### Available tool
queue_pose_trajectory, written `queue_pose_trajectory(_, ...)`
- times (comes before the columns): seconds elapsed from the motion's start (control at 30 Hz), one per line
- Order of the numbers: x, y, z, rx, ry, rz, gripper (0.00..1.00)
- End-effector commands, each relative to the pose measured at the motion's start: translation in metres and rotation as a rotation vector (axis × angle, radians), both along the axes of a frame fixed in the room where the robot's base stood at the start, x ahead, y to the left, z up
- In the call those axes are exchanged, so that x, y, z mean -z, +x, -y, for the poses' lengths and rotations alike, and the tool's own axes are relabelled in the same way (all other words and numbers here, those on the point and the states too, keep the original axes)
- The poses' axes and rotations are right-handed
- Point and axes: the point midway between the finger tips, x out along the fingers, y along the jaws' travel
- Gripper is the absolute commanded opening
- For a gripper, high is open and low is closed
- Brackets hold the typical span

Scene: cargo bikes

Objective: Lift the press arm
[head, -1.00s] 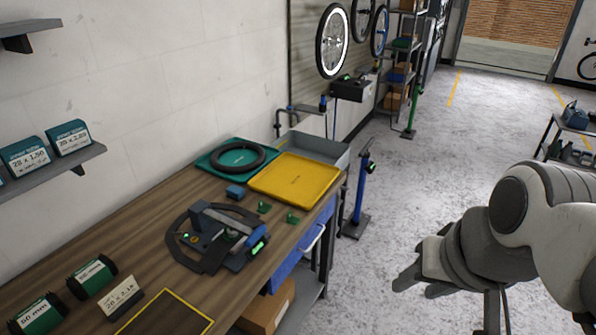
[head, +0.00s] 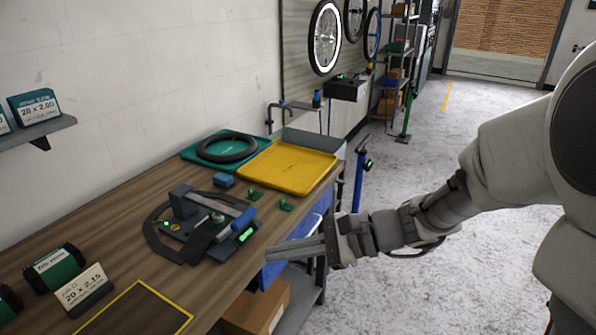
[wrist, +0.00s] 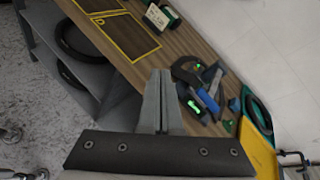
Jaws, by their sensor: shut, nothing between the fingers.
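The press (head: 200,229) stands on the wooden workbench, a dark frame with a curved base and a grey arm ending in a blue handle (head: 243,219). The arm lies low, close to level, across the frame. A green light glows beside the handle. In the wrist view the press arm's blue handle (wrist: 206,102) is just right of the fingers. My gripper (head: 272,252) is shut and empty, beside the bench's front edge, to the right of the press and apart from it. The closed fingers (wrist: 160,75) show in the wrist view.
A yellow tray (head: 288,187) and a green tray (head: 191,156) with a black tyre (head: 227,149) lie behind the press. Small green pieces (head: 286,204) and a blue block (head: 224,181) are near it. A label card (head: 84,289) stands front left. Floor to the right is clear.

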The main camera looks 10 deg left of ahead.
Motion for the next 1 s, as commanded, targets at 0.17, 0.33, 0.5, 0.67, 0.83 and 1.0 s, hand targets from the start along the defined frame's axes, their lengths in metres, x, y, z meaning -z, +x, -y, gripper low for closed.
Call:
queue_pose_trajectory(0.17,0.045,0.043,-0.011,0.154,0.177,-0.170,0.00)
queue_pose_trajectory(0.33,0.081,0.083,-0.011,0.303,0.326,-0.298,0.00)
queue_pose_trajectory(0.5,0.108,0.112,-0.005,0.415,0.423,-0.379,0.00)
queue_pose_trajectory(0.67,0.120,0.124,-0.001,0.466,0.466,-0.413,0.00)
queue_pose_trajectory(0.83,0.120,0.127,-0.001,0.476,0.475,-0.417,0.00)
queue_pose_trajectory(1.0,0.120,0.126,-0.001,0.475,0.473,-0.417,0.00)
